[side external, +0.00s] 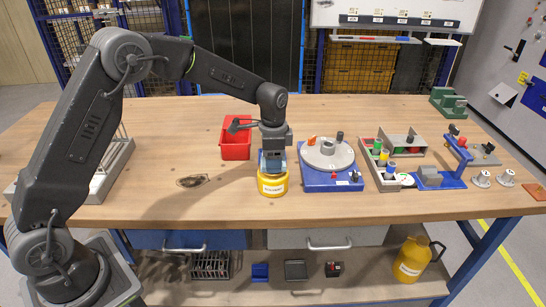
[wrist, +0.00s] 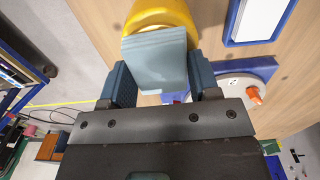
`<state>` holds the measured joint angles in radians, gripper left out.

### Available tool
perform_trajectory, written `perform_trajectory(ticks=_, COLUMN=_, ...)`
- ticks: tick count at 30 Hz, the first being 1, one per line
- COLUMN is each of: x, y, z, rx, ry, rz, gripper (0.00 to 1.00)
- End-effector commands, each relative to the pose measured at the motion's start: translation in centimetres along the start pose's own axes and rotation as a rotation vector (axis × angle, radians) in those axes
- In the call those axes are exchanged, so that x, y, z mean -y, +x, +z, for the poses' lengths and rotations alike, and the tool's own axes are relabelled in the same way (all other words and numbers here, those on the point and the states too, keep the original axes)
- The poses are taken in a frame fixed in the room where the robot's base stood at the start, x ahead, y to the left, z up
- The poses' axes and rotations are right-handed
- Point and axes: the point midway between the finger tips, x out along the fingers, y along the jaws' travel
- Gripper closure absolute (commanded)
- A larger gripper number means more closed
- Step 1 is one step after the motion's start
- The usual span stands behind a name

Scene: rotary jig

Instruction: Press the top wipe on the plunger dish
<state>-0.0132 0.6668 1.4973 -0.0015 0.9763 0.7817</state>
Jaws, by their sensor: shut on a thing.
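The yellow plunger dish (side external: 272,186) stands on the wooden bench near its front edge, with a pale label on its side. It also shows at the top of the wrist view (wrist: 160,14). My gripper (side external: 272,162) is directly above it, pointing down. In the wrist view, my gripper (wrist: 158,78) is shut on a pale blue-grey folded wipe (wrist: 155,55), gripped between its two blue fingers. The wipe covers part of the dish. I cannot tell whether the wipe touches the dish top, which is mostly hidden.
A blue rotary jig (side external: 332,182) with a grey round table stands just right of the dish. A red bin (side external: 236,150) is behind and left. A grey parts tray (side external: 383,178) lies farther right.

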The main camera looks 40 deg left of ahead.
Motion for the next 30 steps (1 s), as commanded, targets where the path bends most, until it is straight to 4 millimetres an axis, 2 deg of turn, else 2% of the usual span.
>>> perform_trajectory(ticks=30, x=-0.03, y=0.86, z=0.04, rx=0.002, ry=0.000, rz=0.001, gripper=0.63)
